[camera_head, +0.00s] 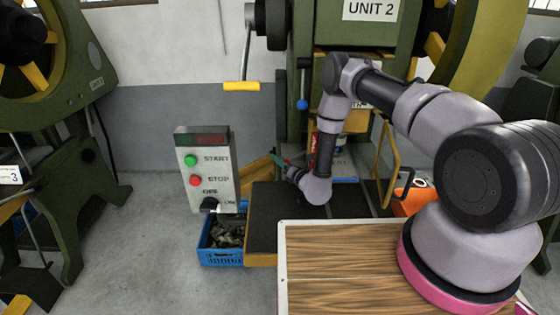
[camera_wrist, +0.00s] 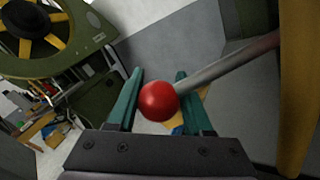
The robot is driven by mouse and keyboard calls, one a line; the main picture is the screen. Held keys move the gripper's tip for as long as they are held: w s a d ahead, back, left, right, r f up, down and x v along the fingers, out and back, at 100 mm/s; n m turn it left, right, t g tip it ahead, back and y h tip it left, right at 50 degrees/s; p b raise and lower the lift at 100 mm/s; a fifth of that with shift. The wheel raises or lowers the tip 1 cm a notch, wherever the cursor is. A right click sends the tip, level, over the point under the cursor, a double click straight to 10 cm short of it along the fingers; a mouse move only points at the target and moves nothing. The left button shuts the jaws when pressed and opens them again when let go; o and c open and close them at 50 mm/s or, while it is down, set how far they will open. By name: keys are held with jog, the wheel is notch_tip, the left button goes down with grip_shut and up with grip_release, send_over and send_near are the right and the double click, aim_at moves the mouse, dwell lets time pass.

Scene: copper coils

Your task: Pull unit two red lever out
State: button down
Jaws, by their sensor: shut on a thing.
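The unit two press (camera_head: 360,35) stands at the back and carries a "UNIT 2" sign. In the wrist view, the red ball knob (camera_wrist: 158,101) of a lever sits between the two teal fingers of my gripper (camera_wrist: 160,76), which is shut on it. The grey lever rod (camera_wrist: 225,65) runs from the knob up to the right. In the head view, my gripper (camera_head: 281,161) is beside the front of the press, left of my wrist. I cannot make out the red knob clearly there.
A control box (camera_head: 207,168) with green and red buttons stands left of my gripper. A blue crate (camera_head: 222,258) of dark parts is below it. A yellow-handled crank (camera_head: 241,86) hangs above. A wooden tabletop (camera_head: 340,265) is in front. Open floor lies to the left.

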jog(key=a, duration=0.5)
jog(key=shift+a+r, duration=0.2)
jog(key=shift+a, duration=0.1)
jog(key=shift+c, duration=1.9)
grip_release()
jog(key=shift+f, duration=0.1)
jog(key=v, duration=1)
jog(key=shift+s+d, duration=0.25)
jog(key=shift+s, duration=0.1)
jog(key=shift+s+d, duration=0.1)
